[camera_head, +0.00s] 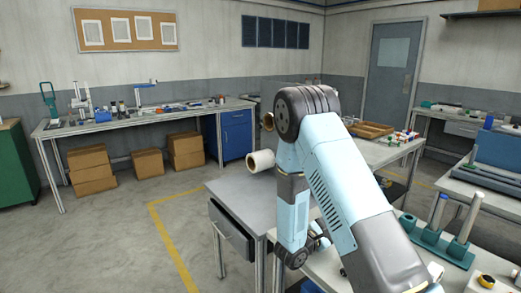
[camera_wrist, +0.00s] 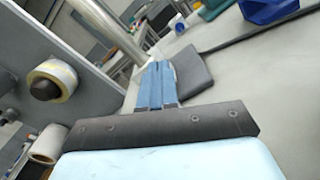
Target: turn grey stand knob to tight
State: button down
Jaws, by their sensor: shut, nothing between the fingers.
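In the wrist view my gripper (camera_wrist: 157,66) has its two blue fingers together, with nothing held. Its tips are close to a dark grey block (camera_wrist: 190,75) and the foot of a slanting metal post (camera_wrist: 112,32); I cannot tell whether they touch. A grey panel (camera_wrist: 95,75) is at the left, with a dark round knob (camera_wrist: 45,90) in front of a cream and yellow roll (camera_wrist: 60,74). The knob is apart from my fingers. I cannot tell how tight it is, or whether it is the stand's knob. In the head view my arm hides much of this area.
A grey table with a drawer (camera_head: 230,235) stands left of my arm. A green base with upright posts (camera_head: 428,238) stands at the right. A blue object (camera_wrist: 268,10) lies at the wrist view's top.

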jog(key=shift+v, duration=2.1)
jog(key=shift+w+a, duration=0.1)
